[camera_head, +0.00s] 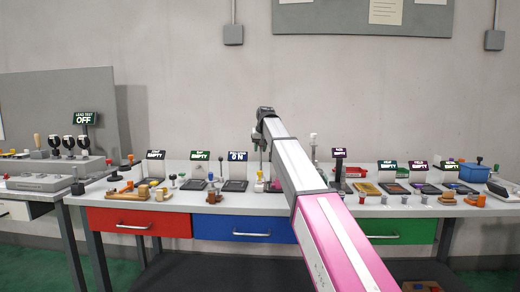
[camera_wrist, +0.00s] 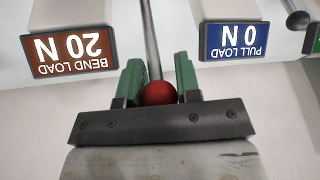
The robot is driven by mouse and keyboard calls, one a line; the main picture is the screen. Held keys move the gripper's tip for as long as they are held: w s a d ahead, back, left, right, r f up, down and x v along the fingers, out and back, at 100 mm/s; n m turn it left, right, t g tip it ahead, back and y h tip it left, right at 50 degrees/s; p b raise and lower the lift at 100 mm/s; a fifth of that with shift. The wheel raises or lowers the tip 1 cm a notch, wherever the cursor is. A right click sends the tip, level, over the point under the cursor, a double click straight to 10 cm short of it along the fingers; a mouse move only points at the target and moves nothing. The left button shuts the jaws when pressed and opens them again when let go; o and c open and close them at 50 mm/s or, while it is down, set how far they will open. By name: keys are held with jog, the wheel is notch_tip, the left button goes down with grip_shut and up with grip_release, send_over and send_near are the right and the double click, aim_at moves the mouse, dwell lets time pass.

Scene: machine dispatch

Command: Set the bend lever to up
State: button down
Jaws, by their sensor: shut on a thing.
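A lever with a red ball knob (camera_wrist: 158,93) and a thin metal rod (camera_wrist: 150,40) shows in the wrist view, taken here as the bend lever. My gripper (camera_wrist: 160,88) has its green fingers on both sides of the knob and is shut on it. The rod runs from the knob to the top of the picture; its base is out of view. A brown sign (camera_wrist: 70,52) reads BEND LOAD 20 N, upside down, left of the rod. In the head view my arm reaches to the back of the table, and the lever cannot be made out there.
A blue sign (camera_wrist: 234,40) reading PULL LOAD 0 N is right of the rod, with another dark ball knob (camera_wrist: 298,20) beyond it. In the head view, the long table (camera_head: 330,207) holds several small devices with signs, and a blue bin (camera_head: 474,172) at right.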

jog(key=c, duration=0.8)
grip_release()
jog(key=shift+d, duration=0.1)
jog(key=v, duration=1)
jog(key=shift+s+r, duration=0.1)
jog(key=shift+r, duration=0.2)
